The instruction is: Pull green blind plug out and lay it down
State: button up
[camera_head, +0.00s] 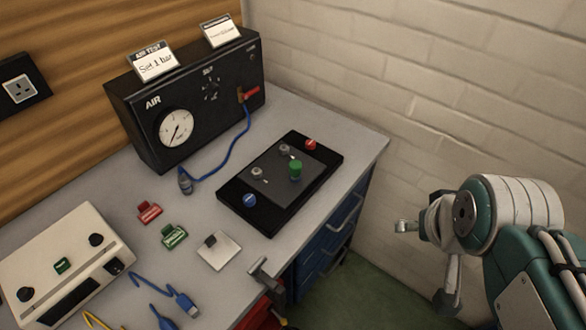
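The green blind plug (295,169) stands upright in the right part of a flat black test plate (251,215) on the bench. My gripper (404,226) is at the right of the picture, beyond the bench's right edge and well apart from the plug. Its fingers look small and I cannot tell how far apart they are. Nothing shows in its grasp. The rest of my arm is folded at the right edge.
A black air box (185,95) with a gauge stands behind, its blue hose (229,156) lying beside the plate. Red (149,212) and green (174,236) clips, a pale square pad (217,251), a cream box (65,262) and blue cables (162,292) lie left and front. The right bench strip is clear.

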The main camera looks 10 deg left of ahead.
jog(key=w+a+r+n+g, duration=0.1)
jog(key=w+a+r+n, duration=0.1)
jog(key=w+a+n, duration=0.3)
jog(key=n+g, duration=0.4)
jog(key=n, duration=0.2)
send_over(295, 163)
jog(key=f, duration=0.5)
jog(key=shift+s+d+f, duration=0.1)
jog(key=shift+d+f, duration=0.1)
jog(key=shift+f, duration=0.2)
jog(key=shift+a+f+n, duration=0.2)
jog(key=shift+a+n, duration=0.05)
jog(key=shift+n, duration=0.05)
jog(key=shift+d, duration=0.1)
jog(key=shift+f, duration=4.5)
jog(key=shift+c, duration=0.3)
grip_shut()
